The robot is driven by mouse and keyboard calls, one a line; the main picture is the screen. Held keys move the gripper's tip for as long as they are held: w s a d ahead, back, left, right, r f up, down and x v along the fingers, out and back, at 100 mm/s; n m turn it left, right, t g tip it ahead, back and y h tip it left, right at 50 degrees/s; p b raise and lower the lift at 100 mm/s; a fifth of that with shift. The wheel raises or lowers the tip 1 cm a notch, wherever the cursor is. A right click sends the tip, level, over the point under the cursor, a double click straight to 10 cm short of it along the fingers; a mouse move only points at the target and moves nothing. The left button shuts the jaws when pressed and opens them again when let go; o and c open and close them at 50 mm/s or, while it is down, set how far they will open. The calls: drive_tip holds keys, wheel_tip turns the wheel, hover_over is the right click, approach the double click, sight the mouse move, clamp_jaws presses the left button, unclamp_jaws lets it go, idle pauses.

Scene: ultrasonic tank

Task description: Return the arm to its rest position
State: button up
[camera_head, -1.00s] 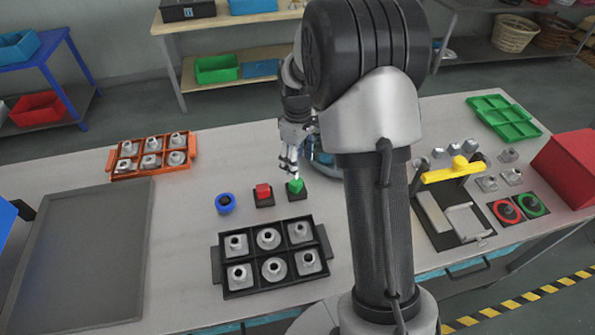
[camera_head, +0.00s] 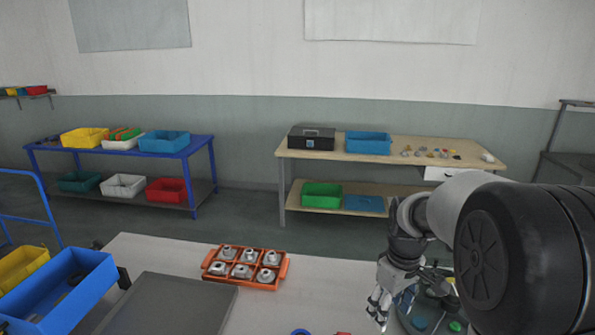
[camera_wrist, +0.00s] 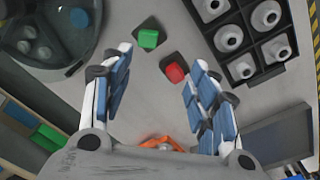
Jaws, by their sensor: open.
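My gripper (camera_head: 379,306) shows at the lower right of the head view, at the end of my bent arm. It is empty, over the table near a round dark tank (camera_head: 425,312). In the wrist view my gripper (camera_wrist: 160,100) has its two blue-padded fingers wide apart with nothing between them. Beyond the fingertips lie a green button (camera_wrist: 148,38) and a red button (camera_wrist: 174,72) on dark bases. The tank shows at the upper left of the wrist view (camera_wrist: 60,30).
An orange tray (camera_head: 246,283) with several metal parts is on the table. A dark flat panel (camera_head: 170,305) lies left of it. A black tray (camera_wrist: 285,62) of metal parts shows in the wrist view. A blue bin (camera_head: 62,292) is at lower left; shelves stand behind.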

drive_tip(key=s+a+r+m+t, duration=0.25)
drive_tip(key=s+a+r, duration=0.25)
drive_tip(key=s+r, duration=0.55)
drive_tip(key=s+a+f+m+t+b, duration=0.1)
drive_tip(key=s+a+m, duration=0.2)
drive_tip(key=s, duration=1.1)
drive_tip(key=shift+s+a+f, duration=0.15)
drive_tip(key=shift+s+a, duration=0.15)
drive_tip(key=shift+a, duration=0.05)
drive_tip(key=shift+t, duration=0.25)
